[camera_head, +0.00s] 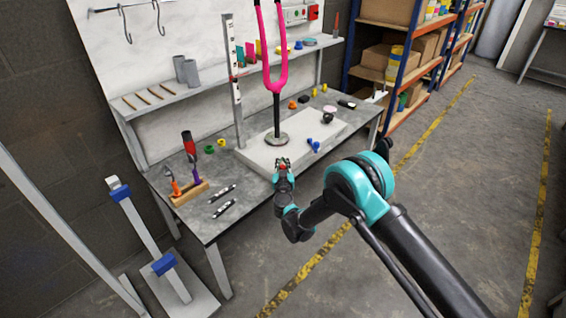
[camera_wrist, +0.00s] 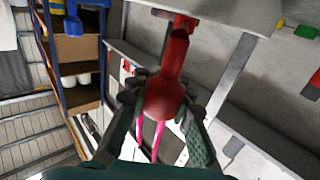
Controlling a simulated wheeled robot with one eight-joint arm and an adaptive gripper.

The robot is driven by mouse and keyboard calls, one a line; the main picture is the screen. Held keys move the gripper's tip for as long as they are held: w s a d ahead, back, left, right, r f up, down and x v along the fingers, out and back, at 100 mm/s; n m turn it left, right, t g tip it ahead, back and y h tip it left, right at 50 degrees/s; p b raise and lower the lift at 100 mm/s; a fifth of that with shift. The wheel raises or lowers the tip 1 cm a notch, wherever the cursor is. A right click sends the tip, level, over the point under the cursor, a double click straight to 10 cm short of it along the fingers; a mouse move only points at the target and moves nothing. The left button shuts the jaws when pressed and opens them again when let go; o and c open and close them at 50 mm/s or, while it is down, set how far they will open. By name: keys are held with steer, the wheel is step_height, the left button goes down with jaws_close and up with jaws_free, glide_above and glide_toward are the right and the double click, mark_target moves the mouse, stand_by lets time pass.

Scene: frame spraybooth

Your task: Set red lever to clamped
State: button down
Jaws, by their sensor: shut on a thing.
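The red lever (camera_wrist: 173,60) fills the middle of the wrist view, with a rounded knob at its near end and a narrow neck running up to a pivot. My gripper (camera_wrist: 162,102) has its dark fingers on both sides of the knob and is shut on it. In the head view my gripper (camera_head: 283,164) is at the front edge of the pale slab on the bench. A little red shows between its fingers there; most of the lever is hidden. I cannot tell the lever's setting or any clamp marking.
A pink fork (camera_head: 273,50) stands upright on the pale slab (camera_head: 325,135), behind my gripper. Blue (camera_head: 313,145) and dark small parts lie near it. A wooden tool holder (camera_head: 188,192) and two dark bars lie on the bench's left. Open floor lies right of the bench.

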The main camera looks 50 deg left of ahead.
steer(key=c, duration=1.3)
jaws_free()
steer(key=shift+s+a, duration=0.1)
steer(key=shift+c, duration=0.2)
steer(key=v, duration=1.2)
